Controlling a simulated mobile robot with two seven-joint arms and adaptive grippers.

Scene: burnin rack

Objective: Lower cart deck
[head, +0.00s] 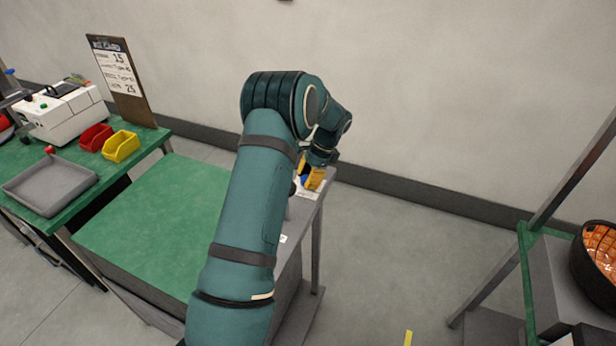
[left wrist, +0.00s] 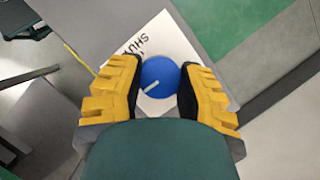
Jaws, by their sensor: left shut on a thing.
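The cart's green deck (head: 150,215) is left of centre in the head view, partly hidden behind my left arm. At its right side is a grey ledge with a white label plate (left wrist: 178,38); the readable letters are "SHU". A round blue knob (left wrist: 159,77) with a white pointer line sits on this plate. My left gripper (left wrist: 161,82) has yellow fingers on both sides of the knob and is shut on it. In the head view the left gripper (head: 313,178) is small and partly hidden by its own wrist. My right gripper is not in view.
A green workbench at left holds a grey tray (head: 48,186), a red bin (head: 95,137), a yellow bin (head: 121,147), a white machine (head: 62,112) and a clipboard (head: 120,80). A rack with a black basket (head: 583,275) stands at right.

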